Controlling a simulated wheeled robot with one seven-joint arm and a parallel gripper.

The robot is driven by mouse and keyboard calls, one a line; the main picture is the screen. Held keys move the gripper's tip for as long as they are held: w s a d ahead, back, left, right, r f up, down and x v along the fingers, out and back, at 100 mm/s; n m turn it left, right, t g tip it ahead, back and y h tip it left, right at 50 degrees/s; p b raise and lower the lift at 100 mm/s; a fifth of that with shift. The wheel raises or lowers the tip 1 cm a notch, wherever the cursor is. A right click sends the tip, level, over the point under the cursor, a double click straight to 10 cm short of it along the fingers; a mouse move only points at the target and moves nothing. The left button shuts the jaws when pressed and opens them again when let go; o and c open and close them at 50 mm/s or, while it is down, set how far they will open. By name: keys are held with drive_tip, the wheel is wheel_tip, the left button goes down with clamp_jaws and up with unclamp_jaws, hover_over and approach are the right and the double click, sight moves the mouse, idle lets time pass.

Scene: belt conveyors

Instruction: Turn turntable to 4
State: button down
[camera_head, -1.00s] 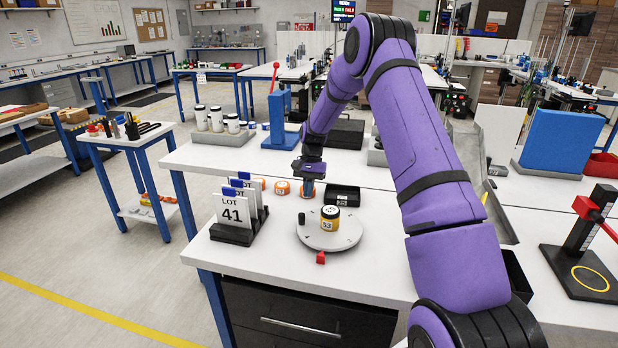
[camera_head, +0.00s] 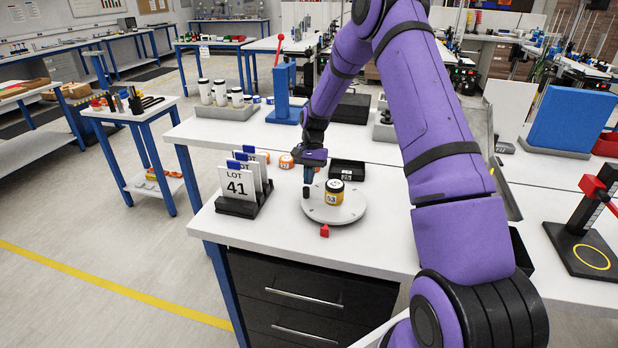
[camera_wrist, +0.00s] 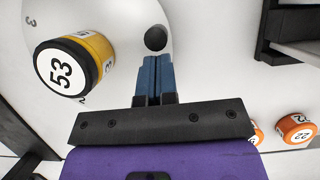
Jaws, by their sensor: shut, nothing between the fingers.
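The turntable (camera_head: 350,210) is a light grey disc on the white bench, with a small black knob (camera_head: 306,191) standing near its left rim. A yellow jar with a black lid, marked 53 (camera_head: 334,194), stands upright on it. A red pointer (camera_head: 325,231) sits at its front edge. My gripper (camera_head: 308,181) is low at the turntable's back left, close to the knob. In the wrist view its blue fingers (camera_wrist: 153,75) are together and empty, pointing at the knob (camera_wrist: 155,39). Touching cannot be told. Digits 3 and 2 show on the disc there, partly hidden.
A LOT 41 card holder (camera_head: 238,205) stands left of the turntable. A black tray (camera_head: 347,170) and orange-ringed pucks (camera_head: 286,162) lie behind it. A blue press with a red lever (camera_head: 286,95) is farther back. The bench front by the pointer is clear.

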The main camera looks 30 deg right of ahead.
drive_tip(key=shift+s+a+n+g+h, duration=0.35)
drive_tip(key=shift+a+n, duration=0.25)
drive_tip(key=shift+n, duration=0.3)
drive_tip(key=shift+s+a+n+h, duration=0.25)
drive_tip(key=shift+s+a+n, duration=0.35)
drive_tip(key=shift+n, duration=0.4)
drive_tip(key=shift+s+a+n+g+h, duration=0.2)
drive_tip(key=shift+s+a+n+h, duration=0.2)
drive_tip(key=shift+s+n, duration=0.45)
drive_tip(key=shift+s+a+n+g+h, duration=0.15)
drive_tip(key=shift+s+a+n+h, duration=0.3)
drive_tip(key=shift+n, duration=0.7)
drive_tip(key=shift+s+d, duration=0.1)
drive_tip(key=shift+s, duration=0.05)
drive_tip(key=shift+r, duration=0.15)
drive_tip(key=v, duration=1)
drive_tip(key=shift+r, duration=0.25)
